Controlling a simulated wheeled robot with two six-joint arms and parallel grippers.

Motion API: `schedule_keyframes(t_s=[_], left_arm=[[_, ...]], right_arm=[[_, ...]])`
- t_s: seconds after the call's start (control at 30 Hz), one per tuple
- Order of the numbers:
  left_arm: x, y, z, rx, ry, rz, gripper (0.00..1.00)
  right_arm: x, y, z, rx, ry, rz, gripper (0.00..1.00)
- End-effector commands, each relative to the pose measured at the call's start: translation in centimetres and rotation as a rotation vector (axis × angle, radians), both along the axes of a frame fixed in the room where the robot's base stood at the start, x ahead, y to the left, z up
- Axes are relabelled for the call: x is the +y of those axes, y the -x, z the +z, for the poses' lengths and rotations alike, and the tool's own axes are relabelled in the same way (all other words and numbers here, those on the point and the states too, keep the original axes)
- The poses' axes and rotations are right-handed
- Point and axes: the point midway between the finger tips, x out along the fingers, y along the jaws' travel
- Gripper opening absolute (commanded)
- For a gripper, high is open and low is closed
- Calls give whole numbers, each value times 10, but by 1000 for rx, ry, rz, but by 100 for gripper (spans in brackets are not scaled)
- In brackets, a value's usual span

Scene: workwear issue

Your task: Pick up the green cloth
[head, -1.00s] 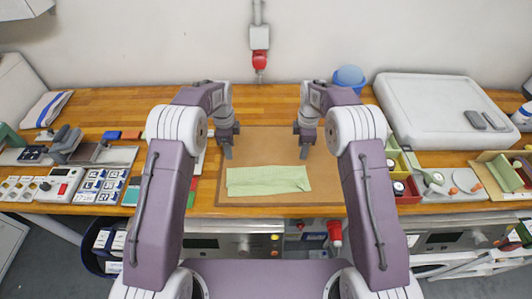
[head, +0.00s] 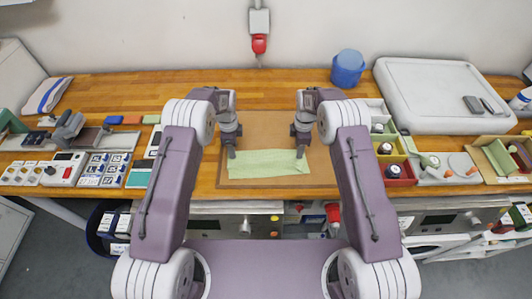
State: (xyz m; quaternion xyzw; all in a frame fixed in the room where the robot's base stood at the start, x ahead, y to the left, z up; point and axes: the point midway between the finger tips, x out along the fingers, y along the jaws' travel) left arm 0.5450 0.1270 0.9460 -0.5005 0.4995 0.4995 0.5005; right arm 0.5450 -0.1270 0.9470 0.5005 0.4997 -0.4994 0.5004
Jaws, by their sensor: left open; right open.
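The green cloth (head: 268,164) lies flat on a brown board (head: 262,132) in the middle of the wooden bench. My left gripper (head: 232,150) is open and empty at the cloth's upper left corner. My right gripper (head: 300,149) is open and empty at the cloth's upper right corner. Both look close to the cloth, but I cannot tell whether the fingers touch it.
A blue bucket (head: 348,68) and a large white case (head: 434,92) stand at the back right. Coloured bins (head: 397,172) are right of the board. Labelled parts (head: 103,169) and a folded white cloth (head: 47,95) are at the left. The back middle of the bench is clear.

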Motion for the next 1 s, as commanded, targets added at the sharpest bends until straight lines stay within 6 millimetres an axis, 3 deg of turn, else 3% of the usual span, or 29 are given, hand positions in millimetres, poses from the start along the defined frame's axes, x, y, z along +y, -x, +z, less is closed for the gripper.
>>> schedule_keyframes(t_s=[0.37,0.67,1.0], left_arm=[[0,0,-11,0,0,0,40],[0,0,-11,1,0,0,0],[0,1,-10,2,0,0,0]], right_arm=[[0,0,-11,0,0,0,40],[0,0,-10,1,0,0,0],[0,0,-10,1,0,0,0]])
